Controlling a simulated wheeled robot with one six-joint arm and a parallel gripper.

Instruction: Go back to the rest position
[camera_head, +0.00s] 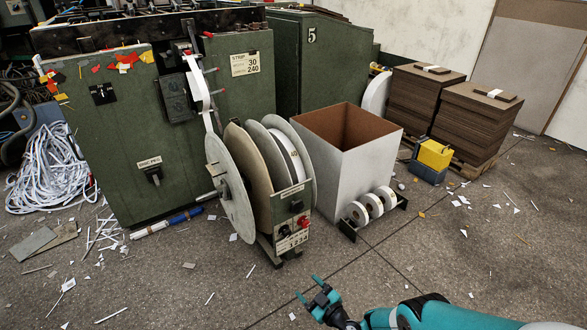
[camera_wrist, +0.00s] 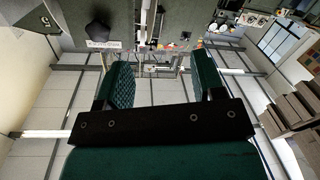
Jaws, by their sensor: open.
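My gripper (camera_head: 318,291) shows at the bottom of the head view, teal and black, low over the floor in front of the machine. Its two fingers stand apart with nothing between them. In the wrist view my gripper (camera_wrist: 160,88) shows its two teal fingers with textured inner pads, spread wide and empty. My arm reaches in from the lower right of the head view. No object touches the gripper.
A green machine (camera_head: 120,140) with a reel stand (camera_head: 285,225) stands ahead. A white bin (camera_head: 345,150), a rack with white rolls (camera_head: 372,207), a yellow-topped box (camera_head: 434,155) and board stacks (camera_head: 475,118) are to the right.

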